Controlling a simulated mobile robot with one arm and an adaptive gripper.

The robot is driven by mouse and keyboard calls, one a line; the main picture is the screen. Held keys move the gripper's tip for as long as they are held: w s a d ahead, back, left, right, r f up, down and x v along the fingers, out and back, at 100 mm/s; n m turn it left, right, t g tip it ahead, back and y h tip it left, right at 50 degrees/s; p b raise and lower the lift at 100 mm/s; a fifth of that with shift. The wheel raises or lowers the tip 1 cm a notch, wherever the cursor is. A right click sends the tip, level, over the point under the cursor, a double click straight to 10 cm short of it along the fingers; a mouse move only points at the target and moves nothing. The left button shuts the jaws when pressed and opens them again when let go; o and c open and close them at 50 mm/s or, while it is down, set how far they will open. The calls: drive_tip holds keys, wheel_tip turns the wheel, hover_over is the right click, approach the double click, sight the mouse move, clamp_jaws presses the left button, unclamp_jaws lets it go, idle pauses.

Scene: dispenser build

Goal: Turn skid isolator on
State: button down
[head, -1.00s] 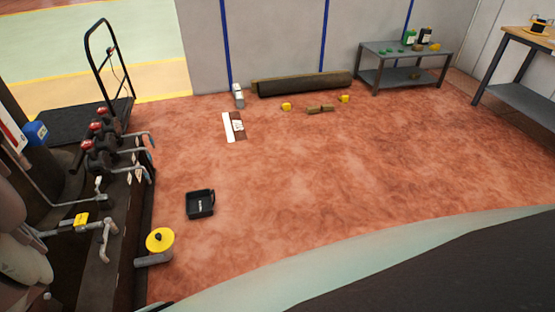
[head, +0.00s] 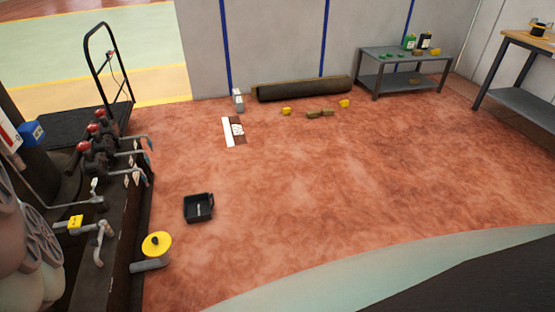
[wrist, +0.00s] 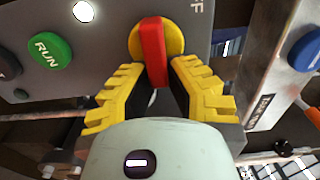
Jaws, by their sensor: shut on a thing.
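In the wrist view, the skid isolator is a red handle (wrist: 153,42) on a round yellow plate (wrist: 175,35), set on a grey panel (wrist: 110,25). The handle stands nearly upright in the picture, slightly tilted. My gripper (wrist: 161,72) has yellow toothed fingers, one on each side of the handle's lower end, and is shut on it. Part of a white label, ending in "F", shows right of the plate. The isolator and the gripper cannot be made out in the head view.
A green RUN button (wrist: 50,50) sits left on the same panel. A blue round part (wrist: 305,48) is at the right. In the head view, red-topped valves (head: 100,135) line the skid; a black tray (head: 198,208) lies on the open red floor.

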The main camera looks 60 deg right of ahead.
idle(0.5)
drive_tip(key=c, duration=0.9)
unclamp_jaws()
drive_tip(key=shift+c, duration=0.2)
